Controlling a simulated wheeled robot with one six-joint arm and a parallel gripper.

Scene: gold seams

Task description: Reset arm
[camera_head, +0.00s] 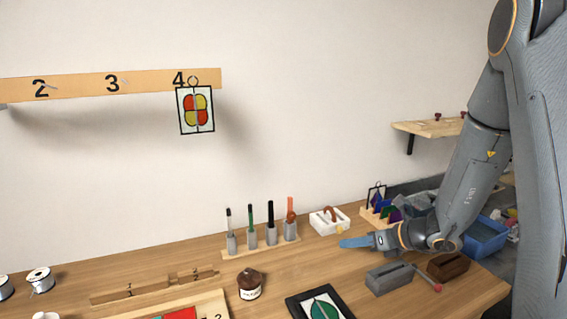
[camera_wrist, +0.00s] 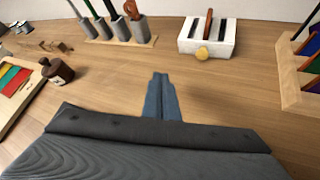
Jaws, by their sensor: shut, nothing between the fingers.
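My gripper (camera_head: 355,242) is at the end of my grey arm, held low over the right part of the wooden workbench (camera_head: 330,268) in the head view. Its blue fingers are closed together with nothing between them. They also show in the wrist view (camera_wrist: 161,98), pointing away over bare wood. The gripper is in front of the white box (camera_head: 328,220) with the brown handle and apart from it. The wrist view shows this box (camera_wrist: 208,38) beyond the fingertips.
A rack of upright tools (camera_head: 262,247) is left of my gripper. A grey slotted block (camera_head: 388,279), a brown block (camera_head: 447,266) and a dark-framed leaf panel (camera_head: 293,306) lie nearer. A glass-sheet rack (camera_head: 367,217) stands behind. A coloured panel (camera_head: 196,110) hangs at 4.

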